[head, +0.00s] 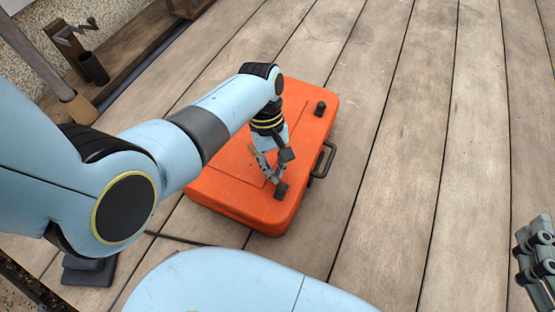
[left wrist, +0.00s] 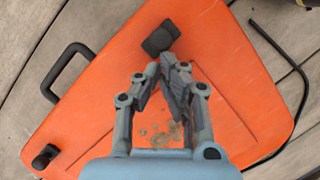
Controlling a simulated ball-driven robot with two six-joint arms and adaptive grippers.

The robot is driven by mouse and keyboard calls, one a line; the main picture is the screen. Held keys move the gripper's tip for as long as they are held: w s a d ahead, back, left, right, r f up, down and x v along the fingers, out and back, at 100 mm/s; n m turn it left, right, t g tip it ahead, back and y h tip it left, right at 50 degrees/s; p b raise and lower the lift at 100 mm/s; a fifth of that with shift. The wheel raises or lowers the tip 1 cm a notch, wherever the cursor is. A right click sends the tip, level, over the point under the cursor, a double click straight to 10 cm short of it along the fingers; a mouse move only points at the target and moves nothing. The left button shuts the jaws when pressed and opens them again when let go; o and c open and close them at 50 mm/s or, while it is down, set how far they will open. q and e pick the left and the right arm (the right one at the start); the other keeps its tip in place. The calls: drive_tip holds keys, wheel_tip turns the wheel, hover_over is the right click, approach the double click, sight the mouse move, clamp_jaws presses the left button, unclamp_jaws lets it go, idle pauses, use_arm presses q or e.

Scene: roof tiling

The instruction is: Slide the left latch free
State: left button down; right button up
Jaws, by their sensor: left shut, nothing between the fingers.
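An orange case (head: 225,172) lies flat on the planks, with a dark handle (head: 323,160) on its right edge. A black latch (head: 281,191) sits on the lid's near part, and a second black latch (head: 320,108) on its far part. My left gripper (head: 284,172) is over the lid at the near latch. In the left wrist view my left gripper (left wrist: 168,65) is shut and empty, its tips just short of that latch (left wrist: 161,40). I cannot tell whether they touch. My right gripper (head: 535,257) is partly in view at the right edge, away from the case.
Wooden planks (head: 420,150) are clear to the right of the case. A wooden rack with a dark cup (head: 93,68) stands at the upper left. A thin black strip (left wrist: 292,62) lies beside the case in the left wrist view.

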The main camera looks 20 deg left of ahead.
use_arm(q)
drive_tip(key=shift+s+p, duration=0.55)
drive_tip(key=shift+s, duration=0.2)
use_arm(e)
drive_tip(key=s+f+g, duration=0.4)
drive_tip(key=s+f, duration=0.2)
drive_tip(key=f, duration=0.1)
drive_tip(key=shift+s+d+f+m+h, duration=0.15)
drive_tip(key=shift+s+d+m+h, duration=0.15)
drive_tip(key=shift+s+d, duration=0.05)
use_arm(q)
drive_tip(key=v, duration=1.2)
